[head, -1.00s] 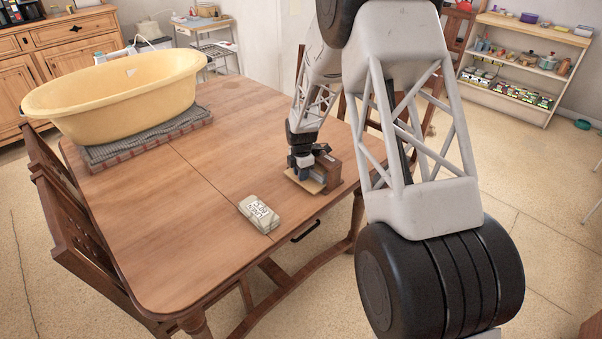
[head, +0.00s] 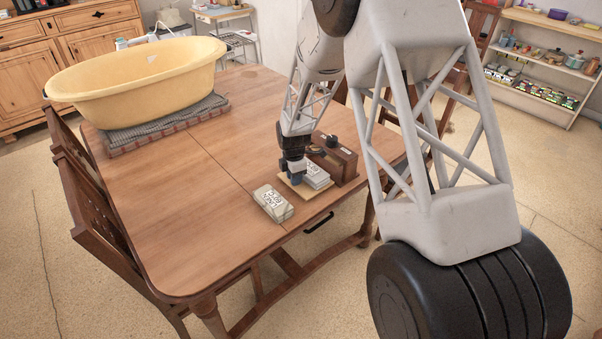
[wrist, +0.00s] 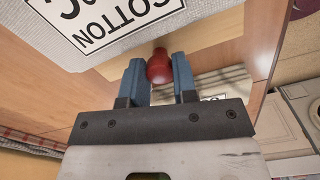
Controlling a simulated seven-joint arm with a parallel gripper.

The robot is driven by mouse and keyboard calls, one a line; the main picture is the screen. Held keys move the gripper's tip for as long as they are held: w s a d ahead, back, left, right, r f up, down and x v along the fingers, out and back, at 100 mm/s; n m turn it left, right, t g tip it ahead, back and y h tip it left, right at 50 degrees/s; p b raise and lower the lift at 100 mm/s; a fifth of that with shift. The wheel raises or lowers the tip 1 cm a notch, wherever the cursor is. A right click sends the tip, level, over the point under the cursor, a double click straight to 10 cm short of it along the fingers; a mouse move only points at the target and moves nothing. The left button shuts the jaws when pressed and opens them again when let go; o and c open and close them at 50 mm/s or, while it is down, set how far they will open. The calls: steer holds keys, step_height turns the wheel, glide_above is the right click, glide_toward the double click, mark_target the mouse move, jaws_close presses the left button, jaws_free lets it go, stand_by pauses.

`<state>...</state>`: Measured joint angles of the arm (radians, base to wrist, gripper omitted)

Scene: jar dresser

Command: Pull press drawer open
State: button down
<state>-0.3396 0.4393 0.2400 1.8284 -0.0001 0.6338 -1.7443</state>
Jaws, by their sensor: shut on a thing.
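The small brown wooden press (head: 346,160) stands near the table's right side, with a dark knob on top. A pale, light-wood board (head: 322,188) reaches out from it to the left; I take this for the drawer. In the wrist view, my gripper (wrist: 158,75) is shut on a red knob (wrist: 159,65) in front of a light wood surface (wrist: 205,38). The fingers hide the knob's sides. A packet marked COTTON (wrist: 105,25) is close beside it.
Another white packet (head: 272,203) lies on the table just left of my gripper. A yellow tub (head: 140,75) stands on a mat at the far left. The middle of the table (head: 190,200) is clear. A black table handle (head: 319,222) is below the edge.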

steer(key=c, duration=1.2)
jaws_free()
steer(key=shift+r, duration=3.9)
